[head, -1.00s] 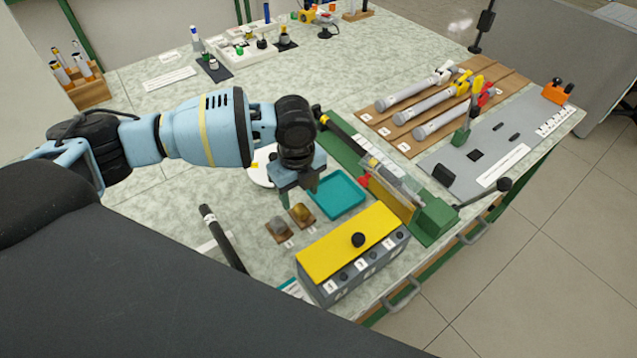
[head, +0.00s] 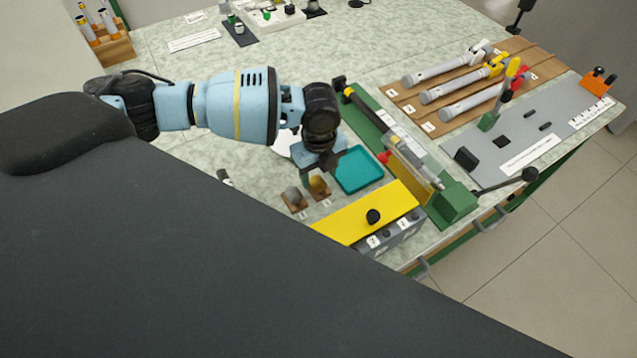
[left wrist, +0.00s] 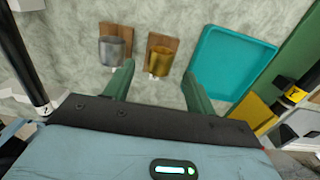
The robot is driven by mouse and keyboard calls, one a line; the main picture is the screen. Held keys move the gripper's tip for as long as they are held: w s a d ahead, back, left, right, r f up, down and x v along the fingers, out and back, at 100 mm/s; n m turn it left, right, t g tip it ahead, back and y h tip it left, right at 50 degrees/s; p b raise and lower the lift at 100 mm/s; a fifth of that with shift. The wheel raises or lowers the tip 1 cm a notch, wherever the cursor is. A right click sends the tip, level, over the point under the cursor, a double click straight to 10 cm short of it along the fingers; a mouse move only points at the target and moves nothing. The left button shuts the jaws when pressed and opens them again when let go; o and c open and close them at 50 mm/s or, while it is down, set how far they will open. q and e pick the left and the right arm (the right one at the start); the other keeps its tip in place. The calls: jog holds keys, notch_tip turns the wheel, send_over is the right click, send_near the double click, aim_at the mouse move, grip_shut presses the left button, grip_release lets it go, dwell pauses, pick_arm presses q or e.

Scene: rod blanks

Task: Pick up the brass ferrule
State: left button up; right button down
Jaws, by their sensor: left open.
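The brass ferrule (head: 318,185) is a small gold cylinder on a wooden pad, left of the teal tray (head: 359,169). In the left wrist view the ferrule (left wrist: 160,61) shows just beyond the gap between my fingers, roughly between them sideways. A grey ferrule (head: 295,197) sits on its own wooden pad beside it; it also shows in the left wrist view (left wrist: 111,50). My left gripper (head: 318,173) is open and empty, its green fingers (left wrist: 157,82) apart and pointing toward the ferrule. The gripper partly covers the brass ferrule's surroundings in the head view. My right gripper is not seen.
A yellow-topped grey box (head: 370,210) stands in front of the ferrules. A green fixture (head: 452,203) with a clear guard is right of the tray. Several grey rods (head: 440,95) lie on a wooden rack farther back. A dark body surface of mine hides the near bench.

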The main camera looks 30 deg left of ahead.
aim_at(318, 181)
pick_arm(q)
jog(key=shift+f, duration=1.55)
jog(key=c, duration=0.9)
jog(key=shift+o, duration=0.2)
jog(key=shift+r, duration=0.1)
